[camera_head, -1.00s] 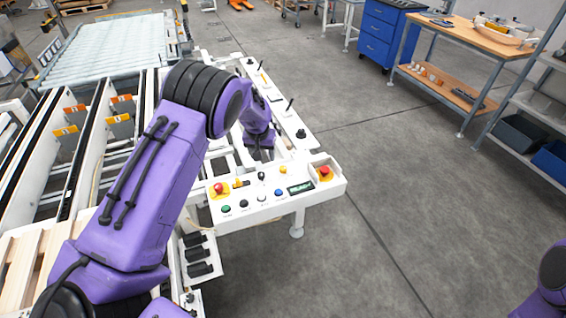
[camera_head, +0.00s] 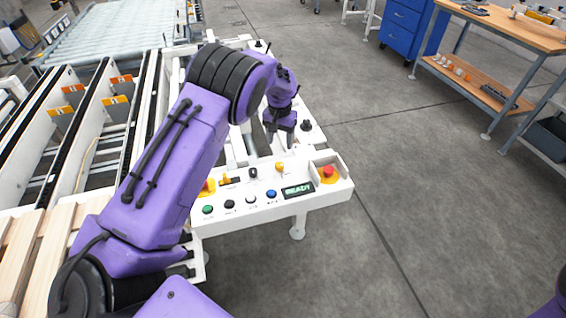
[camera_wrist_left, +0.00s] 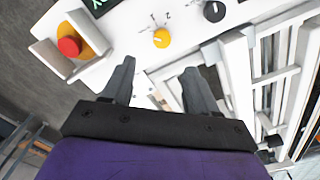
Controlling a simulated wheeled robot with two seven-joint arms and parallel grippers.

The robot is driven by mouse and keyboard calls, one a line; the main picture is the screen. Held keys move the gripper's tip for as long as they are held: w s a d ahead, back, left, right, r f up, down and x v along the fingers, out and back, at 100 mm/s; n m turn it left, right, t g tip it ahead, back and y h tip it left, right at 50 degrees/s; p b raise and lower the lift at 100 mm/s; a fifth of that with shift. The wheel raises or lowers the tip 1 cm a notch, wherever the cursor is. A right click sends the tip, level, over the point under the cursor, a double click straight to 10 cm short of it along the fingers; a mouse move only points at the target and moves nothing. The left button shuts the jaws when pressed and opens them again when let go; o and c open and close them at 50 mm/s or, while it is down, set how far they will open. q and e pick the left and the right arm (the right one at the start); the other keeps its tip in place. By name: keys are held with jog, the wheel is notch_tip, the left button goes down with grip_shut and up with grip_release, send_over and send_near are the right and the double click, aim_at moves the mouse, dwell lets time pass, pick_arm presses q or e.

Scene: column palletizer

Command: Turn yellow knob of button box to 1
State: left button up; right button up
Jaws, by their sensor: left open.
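The button box (camera_head: 218,225) is a white panel at the end of a white frame. Its yellow knob (camera_head: 279,167) sits on the far part of the panel, left of the red emergency button. In the left wrist view the yellow knob (camera_wrist_left: 161,38) shows just beyond the fingertips, with small printed marks beside it; which mark it points to is hard to tell. My left gripper (camera_head: 278,142) is open and empty, fingers pointing down, just behind the knob and apart from it. The open fingers also show in the left wrist view (camera_wrist_left: 160,68). My right gripper is out of view.
A red emergency button (camera_head: 328,172) stands in a raised white guard at the panel's right end. A black knob (camera_head: 253,172), a display reading READY (camera_head: 298,190) and several coloured push buttons share the panel. Conveyor rails lie left; open floor lies right.

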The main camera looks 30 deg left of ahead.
aim_at(280, 164)
pick_arm(q)
jog(key=f, duration=0.3)
jog(key=f+p, duration=0.1)
jog(key=f, duration=0.2)
jog(key=f+p, duration=0.1)
jog(key=f, duration=0.2)
jog(key=shift+s+a+f, duration=0.1)
jog(key=shift+a+f, duration=0.15)
jog(key=shift+d+f, duration=0.1)
jog(key=shift+f, duration=0.45)
jog(key=c, duration=1)
